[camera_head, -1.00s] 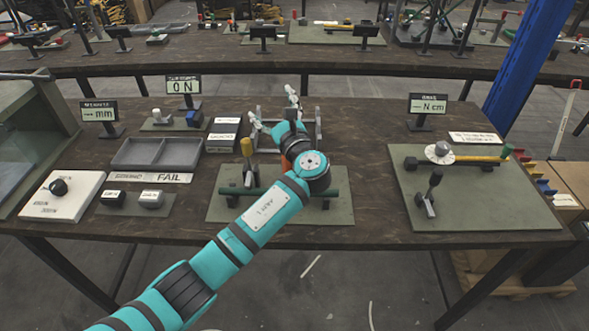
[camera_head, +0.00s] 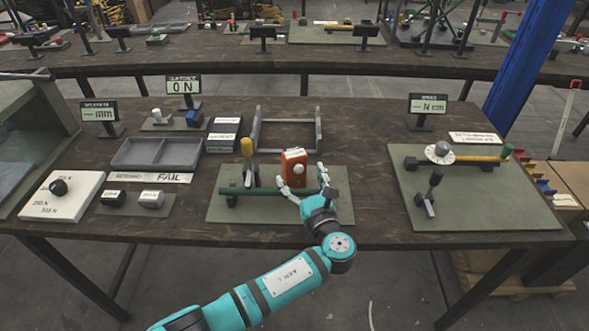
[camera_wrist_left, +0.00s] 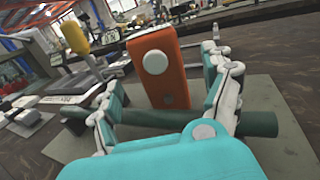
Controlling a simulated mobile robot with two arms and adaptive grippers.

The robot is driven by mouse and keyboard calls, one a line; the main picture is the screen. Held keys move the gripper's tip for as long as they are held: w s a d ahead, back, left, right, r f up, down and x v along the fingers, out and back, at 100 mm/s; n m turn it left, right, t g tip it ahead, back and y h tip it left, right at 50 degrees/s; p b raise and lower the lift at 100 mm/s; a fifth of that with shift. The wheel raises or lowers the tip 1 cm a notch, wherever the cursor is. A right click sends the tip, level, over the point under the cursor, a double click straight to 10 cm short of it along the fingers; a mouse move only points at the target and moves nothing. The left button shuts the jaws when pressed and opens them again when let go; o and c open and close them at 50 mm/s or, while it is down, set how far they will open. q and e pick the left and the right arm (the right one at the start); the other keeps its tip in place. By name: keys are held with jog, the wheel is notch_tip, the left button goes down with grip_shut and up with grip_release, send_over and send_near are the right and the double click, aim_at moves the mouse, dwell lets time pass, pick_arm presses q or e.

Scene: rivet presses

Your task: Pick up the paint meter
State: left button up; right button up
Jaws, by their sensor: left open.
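The paint meter, an orange block with a white button on its face (camera_head: 294,167), stands upright at the green bar on the middle mat. In the left wrist view the meter (camera_wrist_left: 158,70) shows ahead, between the two fingers. My left gripper (camera_head: 303,181) is open at the near side of the meter, its fingers spread to either side. In the left wrist view the gripper (camera_wrist_left: 165,95) shows a gap between the meter and the right finger. Whether either finger touches it I cannot tell. My right gripper is not in view.
The green bar (camera_head: 240,191) runs across the mat (camera_head: 225,210), close to my fingers. A yellow-topped clamp (camera_head: 247,160) stands left of the meter. A grey frame (camera_head: 287,122) and an empty grey tray (camera_head: 157,153) lie behind. Another fixture board (camera_head: 480,205) is at right.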

aim_at(295, 165)
pick_arm(q)
jog(key=x, duration=0.5)
jog(key=shift+w, duration=0.1)
jog(key=shift+r, duration=0.1)
jog(key=shift+c, duration=0.2)
jog(key=c, duration=1.3)
